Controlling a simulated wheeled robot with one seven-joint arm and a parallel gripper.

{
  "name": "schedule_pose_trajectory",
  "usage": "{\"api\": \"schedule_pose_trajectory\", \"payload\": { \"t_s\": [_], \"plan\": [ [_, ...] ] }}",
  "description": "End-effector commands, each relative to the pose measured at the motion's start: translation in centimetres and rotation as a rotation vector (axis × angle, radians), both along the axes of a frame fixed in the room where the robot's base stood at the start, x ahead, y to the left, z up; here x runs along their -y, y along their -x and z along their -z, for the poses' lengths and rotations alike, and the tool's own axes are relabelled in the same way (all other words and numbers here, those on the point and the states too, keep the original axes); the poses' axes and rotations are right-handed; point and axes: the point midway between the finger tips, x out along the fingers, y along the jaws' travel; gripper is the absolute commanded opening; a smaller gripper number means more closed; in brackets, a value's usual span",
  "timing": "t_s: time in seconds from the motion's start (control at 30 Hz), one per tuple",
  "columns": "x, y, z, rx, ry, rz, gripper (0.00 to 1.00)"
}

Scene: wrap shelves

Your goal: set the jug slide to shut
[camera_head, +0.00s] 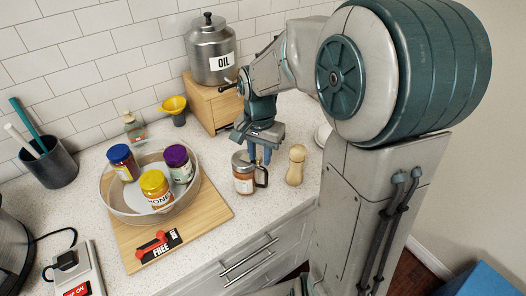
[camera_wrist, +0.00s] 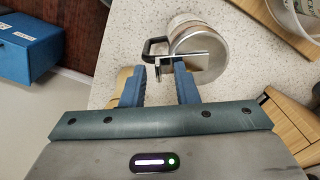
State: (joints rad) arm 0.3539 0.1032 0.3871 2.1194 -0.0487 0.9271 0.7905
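The jug (camera_head: 243,178) is a clear-sided jar with brown contents, a metal lid and a dark handle. It stands upright near the counter's front edge, and the wrist view shows its round metal lid (camera_wrist: 203,62) from above. A flat metal slide (camera_wrist: 185,60) lies across the lid, with its end near my fingertips. I cannot tell its setting.
A pale wooden mill (camera_head: 296,166) stands just right of the jug. An oil canister (camera_head: 211,60) on a wooden box (camera_head: 205,102) stands behind. The counter edge is close in front.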

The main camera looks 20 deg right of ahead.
Motion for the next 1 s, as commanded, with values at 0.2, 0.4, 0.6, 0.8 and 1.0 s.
{"api": "schedule_pose_trajectory", "payload": {
  "t_s": [0.2,0.4,0.6,0.8,1.0],
  "plan": [
    [-0.01,-0.01,-0.02,0.000,0.000,-0.001,0.05],
    [-0.01,-0.01,-0.04,0.000,0.000,-0.001,0.00],
    [-0.01,-0.02,-0.05,0.000,0.000,-0.001,0.00],
    [-0.01,-0.02,-0.06,0.001,0.001,-0.001,0.00],
    [0.00,-0.03,-0.07,0.001,0.001,-0.001,0.00]
  ]
}}
